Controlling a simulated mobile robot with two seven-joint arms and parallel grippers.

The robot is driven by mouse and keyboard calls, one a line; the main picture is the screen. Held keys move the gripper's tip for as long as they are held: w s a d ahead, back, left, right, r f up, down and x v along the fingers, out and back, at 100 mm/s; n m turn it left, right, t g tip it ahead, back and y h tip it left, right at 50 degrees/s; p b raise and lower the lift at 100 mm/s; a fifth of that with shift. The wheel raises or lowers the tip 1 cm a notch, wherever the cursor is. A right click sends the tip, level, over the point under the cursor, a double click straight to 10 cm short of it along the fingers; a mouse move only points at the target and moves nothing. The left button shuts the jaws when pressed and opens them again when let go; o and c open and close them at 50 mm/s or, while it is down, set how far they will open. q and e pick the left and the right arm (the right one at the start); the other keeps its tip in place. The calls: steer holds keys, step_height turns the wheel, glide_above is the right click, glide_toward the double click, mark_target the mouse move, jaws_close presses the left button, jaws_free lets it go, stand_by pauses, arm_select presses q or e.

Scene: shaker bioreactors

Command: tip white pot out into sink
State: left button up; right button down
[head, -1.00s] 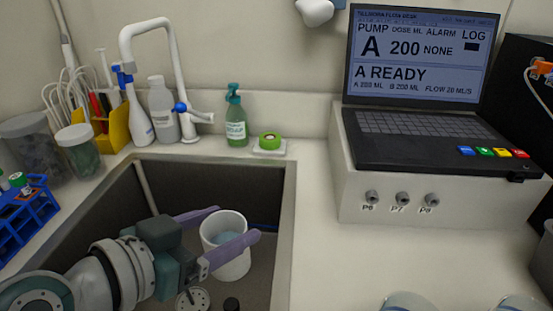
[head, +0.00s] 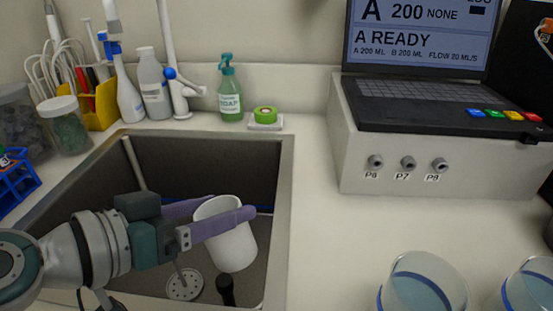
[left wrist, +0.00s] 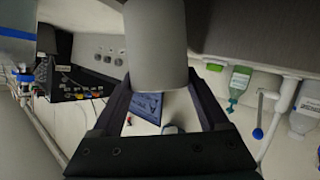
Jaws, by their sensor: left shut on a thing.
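The white pot (head: 232,245) is in the head view, over the sink (head: 215,155). My left gripper (head: 232,208) is shut on it, with one purple finger on the near side and the other behind. The pot leans, its rim toward the upper left and its base toward the lower right. The near finger hides part of its upper side, and its contents cannot be seen. In the left wrist view, the pot (left wrist: 157,42) sits between the two fingers. My right gripper is not in view.
A drain (head: 184,285) and a dark upright object (head: 226,290) show below the pot. Beakers of bluish liquid (head: 422,285) stand right. The counter (head: 325,225) beside the sink is clear.

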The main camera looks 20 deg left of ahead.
arm_select(q)
steer(key=shift+w+a+r+n+h+b, duration=0.15)
steer(key=shift+a+n+h+b, duration=0.15)
steer(key=shift+n, duration=0.2)
steer(key=shift+a+r+n+h+b, duration=0.1)
steer(key=shift+r+n+h+b, duration=0.05)
steer(key=shift+n+h, duration=0.3)
steer(key=shift+a+r, duration=0.15)
steer(key=shift+r, duration=0.2)
steer(key=shift+w+a+r+n+h+b, duration=0.2)
steer(key=shift+a+r+n+h+b, duration=0.2)
steer(key=shift+a+n, duration=0.3)
steer(key=shift+w+a+r+n+h+b, duration=0.3)
steer(key=shift+a+r+n, duration=0.15)
steer(key=shift+a, duration=0.3)
steer(key=shift+w+a+r+n+h+b, duration=0.15)
steer(key=shift+a+r+n+h+b, duration=0.25)
steer(key=shift+a+n, duration=0.3)
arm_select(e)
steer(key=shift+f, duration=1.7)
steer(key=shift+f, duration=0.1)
arm_select(q)
steer(key=shift+w+a+f+n+h+b, duration=0.1)
steer(key=shift+a+f+n+h+b, duration=0.2)
steer(key=shift+n+b, duration=0.7)
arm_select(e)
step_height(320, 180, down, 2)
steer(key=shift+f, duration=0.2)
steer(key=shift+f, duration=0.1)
